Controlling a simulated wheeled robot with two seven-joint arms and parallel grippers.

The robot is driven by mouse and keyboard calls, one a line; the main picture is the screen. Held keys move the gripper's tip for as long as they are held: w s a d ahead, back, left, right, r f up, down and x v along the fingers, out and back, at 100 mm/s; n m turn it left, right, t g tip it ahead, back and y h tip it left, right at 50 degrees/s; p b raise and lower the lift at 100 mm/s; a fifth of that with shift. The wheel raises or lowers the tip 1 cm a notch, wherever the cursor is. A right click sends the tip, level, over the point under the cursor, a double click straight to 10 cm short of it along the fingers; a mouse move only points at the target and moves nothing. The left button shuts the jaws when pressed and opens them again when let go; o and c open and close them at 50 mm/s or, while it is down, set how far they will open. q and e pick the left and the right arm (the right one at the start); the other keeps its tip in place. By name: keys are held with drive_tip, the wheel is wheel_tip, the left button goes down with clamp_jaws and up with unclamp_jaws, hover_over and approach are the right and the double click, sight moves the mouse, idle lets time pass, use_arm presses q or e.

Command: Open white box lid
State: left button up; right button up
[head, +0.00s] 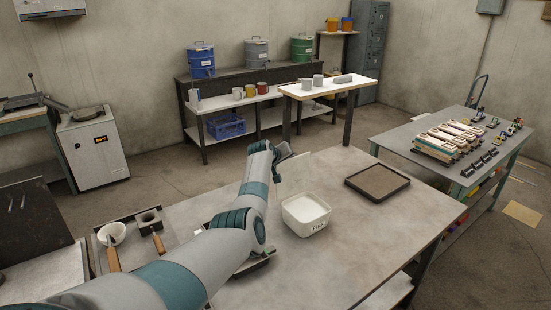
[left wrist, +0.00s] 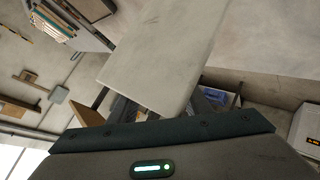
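The white box (head: 306,222), labelled on its front, stands on the grey worktable. Its top looks open, with a pale inside. My left gripper (head: 283,151) is raised above and behind the box, at the end of the arm crossing the table. A thin pale panel (head: 295,170) shows just below the gripper; it may be the lid, but it blends with the table. In the left wrist view a broad pale flat surface (left wrist: 158,55) fills the middle, and I cannot tell what it is. The fingertips are not clear. My right gripper is not in view.
A dark shallow tray (head: 377,182) lies right of the box. A white crucible (head: 112,234) and a wooden-handled tool (head: 158,243) are at the left. The worktable (head: 350,240) is clear in front of the tray. A side table (head: 400,138) with moulds stands at right.

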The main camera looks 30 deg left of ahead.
use_arm(q)
drive_tip(key=shift+s+d+f, duration=0.2)
drive_tip(key=shift+f, duration=0.05)
drive_tip(key=b+v, duration=0.2)
drive_tip(key=v, duration=1.5)
drive_tip(key=shift+a+r, duration=0.15)
drive_tip(key=shift+r, duration=0.2)
